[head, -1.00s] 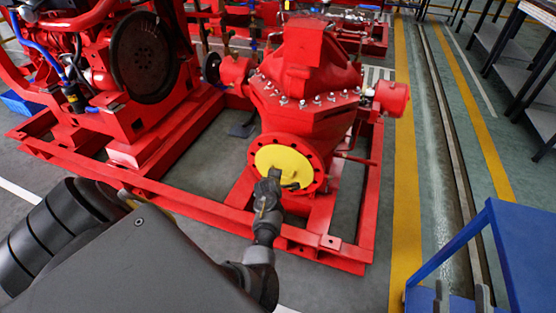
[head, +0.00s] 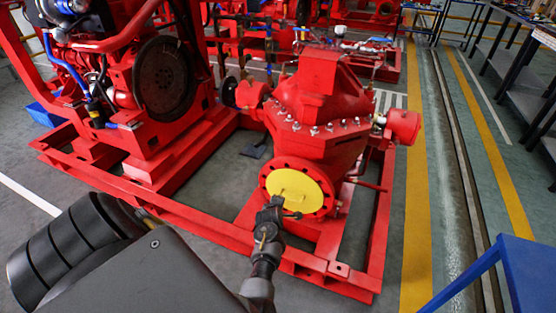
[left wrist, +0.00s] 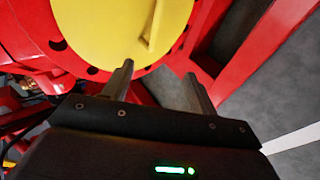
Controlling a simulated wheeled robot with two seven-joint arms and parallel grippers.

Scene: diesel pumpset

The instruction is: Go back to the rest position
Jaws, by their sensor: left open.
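My left gripper (head: 279,207) is in front of the lower edge of the yellow round cover (head: 302,188) on the red pump's flange. In the left wrist view its two dark fingers (left wrist: 160,88) stand wide apart with nothing between them. The yellow cover (left wrist: 110,28) with its raised tab fills the top of that view, beyond the fingertips. Whether the fingertips touch the flange is hard to tell; a gap seems to show. My right gripper is not in view.
The red pump (head: 325,100) stands on a red base frame (head: 210,222), with the engine (head: 160,75) to its left. A blue table (head: 525,265) is at the lower right. Floor with a yellow stripe (head: 417,180) is clear right of the frame. Dark benches (head: 510,60) stand far right.

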